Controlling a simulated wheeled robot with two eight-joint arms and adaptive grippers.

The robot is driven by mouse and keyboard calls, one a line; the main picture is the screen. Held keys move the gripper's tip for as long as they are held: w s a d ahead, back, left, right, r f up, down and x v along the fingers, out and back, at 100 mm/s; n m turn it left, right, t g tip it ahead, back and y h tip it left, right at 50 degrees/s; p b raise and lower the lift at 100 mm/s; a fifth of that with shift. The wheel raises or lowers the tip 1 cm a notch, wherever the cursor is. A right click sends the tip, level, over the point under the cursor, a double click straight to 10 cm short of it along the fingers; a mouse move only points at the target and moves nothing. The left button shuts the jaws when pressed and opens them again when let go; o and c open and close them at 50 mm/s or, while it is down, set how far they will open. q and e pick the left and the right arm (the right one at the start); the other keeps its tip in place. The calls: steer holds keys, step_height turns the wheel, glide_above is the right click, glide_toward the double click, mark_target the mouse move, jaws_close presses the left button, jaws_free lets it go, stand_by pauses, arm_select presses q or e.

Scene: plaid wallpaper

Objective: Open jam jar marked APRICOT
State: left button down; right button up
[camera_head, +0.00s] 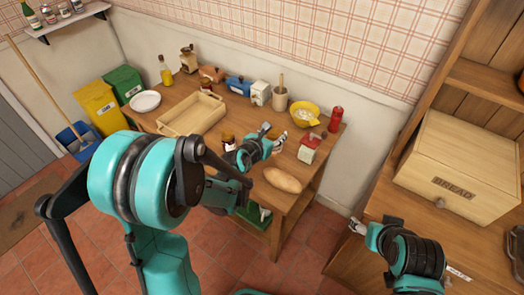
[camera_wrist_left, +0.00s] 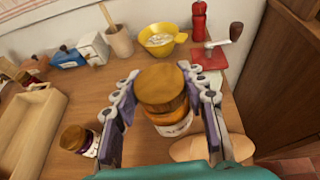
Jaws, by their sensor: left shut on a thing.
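A jam jar with an orange-brown lid (camera_wrist_left: 163,85) is between the fingers of my left gripper (camera_wrist_left: 160,95), which is shut on it. Part of its label (camera_wrist_left: 178,128) shows below the lid, but I cannot read it. I cannot tell whether the lid is apart from the jar. In the head view my left gripper (camera_head: 272,136) is over the front right part of the wooden table, and the held jar is mostly hidden. A second jar (camera_wrist_left: 74,138) with a brown lid stands to its left. My right gripper (camera_head: 360,227) is by the bread-box counter, its jaw state unclear.
A bread loaf (camera_head: 283,179) lies near the table's front right. A yellow bowl (camera_head: 304,119), a red pepper mill (camera_head: 336,119) and a red-based cranked device (camera_head: 308,150) stand at the right. A bread box (camera_head: 455,165) stands on the counter.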

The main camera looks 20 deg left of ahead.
arm_select(q)
steer(key=shift+w+a+f+b, duration=1.05)
steer(key=shift+w+f, duration=0.55)
steer(key=shift+f, duration=0.4)
steer(key=shift+w+a+f+b, duration=0.8)
steer(key=shift+w+a+f, duration=0.6)
steer(key=shift+f, duration=0.65)
steer(key=shift+w+a+f+b, duration=0.95)
steer(key=shift+w+f, duration=0.8)
steer(key=shift+f, duration=0.25)
steer(key=shift+f, duration=0.15)
steer(key=c, duration=0.9)
jaws_free()
steer(key=shift+o, duration=0.2)
